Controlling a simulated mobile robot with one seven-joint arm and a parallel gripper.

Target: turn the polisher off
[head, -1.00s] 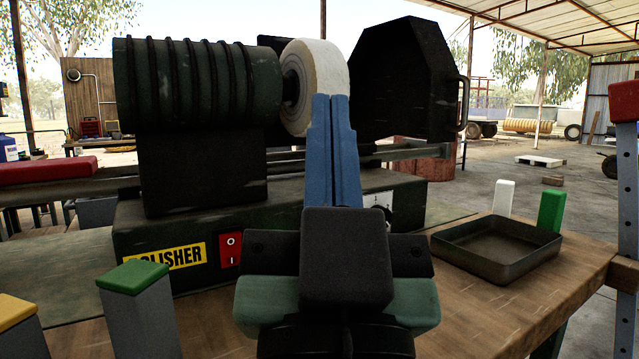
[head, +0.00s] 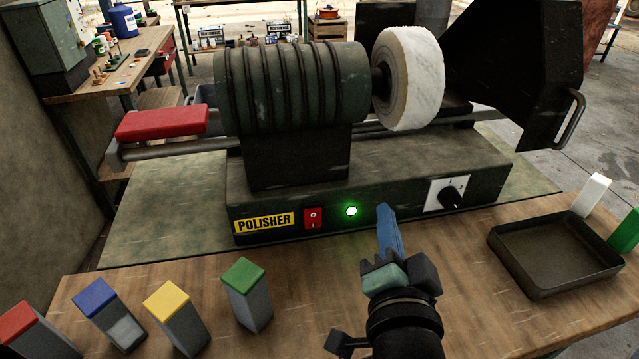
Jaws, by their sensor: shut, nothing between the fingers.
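The polisher (head: 400,207) stands on the bench, a dark green machine with a ribbed motor (head: 290,88) and a white buffing wheel (head: 412,78). Its front face has a yellow POLISHER label (head: 264,222), a red rocker switch (head: 313,218) marked O and I, a lit green lamp (head: 351,211) and a dial with a black knob (head: 450,198). My gripper (head: 383,208) is shut and empty, its blue fingers pointing at the front face, between the lamp and the dial. It is right of the red switch; I cannot tell whether the tips touch the face.
Blocks with red, blue, yellow and green tops (head: 244,277) stand along the bench's front left. A dark tray (head: 557,254) lies at the right with white (head: 591,195) and green-topped blocks beside it. A red pad (head: 162,123) sits on the rail at the left.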

